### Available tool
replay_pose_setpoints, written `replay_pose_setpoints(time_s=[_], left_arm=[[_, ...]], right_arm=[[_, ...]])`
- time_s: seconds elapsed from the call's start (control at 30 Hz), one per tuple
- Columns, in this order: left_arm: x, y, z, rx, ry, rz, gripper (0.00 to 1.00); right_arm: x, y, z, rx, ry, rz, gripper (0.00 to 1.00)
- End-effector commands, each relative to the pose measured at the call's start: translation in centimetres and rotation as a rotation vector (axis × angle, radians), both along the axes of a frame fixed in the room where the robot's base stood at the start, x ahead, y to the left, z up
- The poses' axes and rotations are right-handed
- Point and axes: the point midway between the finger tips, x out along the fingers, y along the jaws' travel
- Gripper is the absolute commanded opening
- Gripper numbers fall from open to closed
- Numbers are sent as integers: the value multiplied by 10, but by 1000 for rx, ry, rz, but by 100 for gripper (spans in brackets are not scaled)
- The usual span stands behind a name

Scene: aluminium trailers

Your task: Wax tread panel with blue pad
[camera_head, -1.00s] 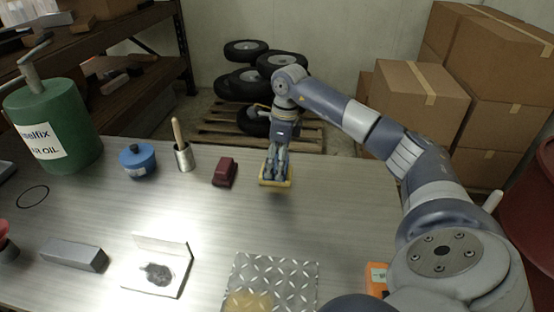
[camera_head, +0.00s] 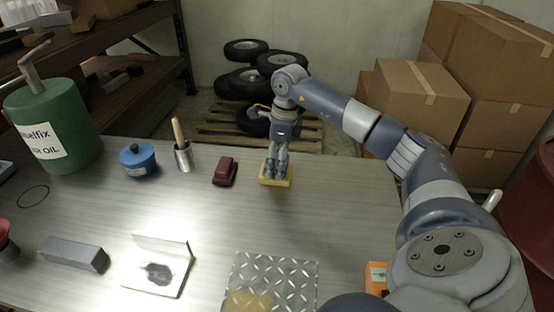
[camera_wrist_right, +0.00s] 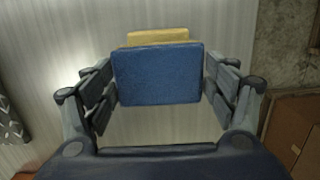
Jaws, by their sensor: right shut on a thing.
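The tread panel (camera_head: 285,278) is a metal diamond-plate sheet lying at the front of the bench, with a yellowish patch (camera_head: 248,301) on its near left part. My right gripper (camera_head: 276,178) points down at the back of the bench. It is shut on a pad with a yellow layer (camera_head: 288,182) at the bench surface. In the right wrist view the pad's blue face (camera_wrist_right: 157,74) fills the space between the fingers, with yellow beyond it. Whether the pad touches the bench is hard to tell. My left gripper does not show.
A dark red block (camera_head: 224,172), a cup with a wooden handle (camera_head: 183,155) and a blue tin (camera_head: 138,160) stand left of my right gripper. A grey bar (camera_head: 73,254), an open flat case (camera_head: 158,275) and an orange box (camera_head: 376,277) are nearer. The bench middle is clear.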

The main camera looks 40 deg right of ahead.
Motion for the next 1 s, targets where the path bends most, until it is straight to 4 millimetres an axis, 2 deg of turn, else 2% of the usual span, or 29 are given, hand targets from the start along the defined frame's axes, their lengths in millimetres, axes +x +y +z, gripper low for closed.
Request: replay_pose_setpoints(time_s=[0.27,1.0], left_arm=[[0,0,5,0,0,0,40],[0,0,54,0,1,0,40]], right_arm=[[-1,0,4,0,4,1,60],[0,0,65,0,2,0,60]])
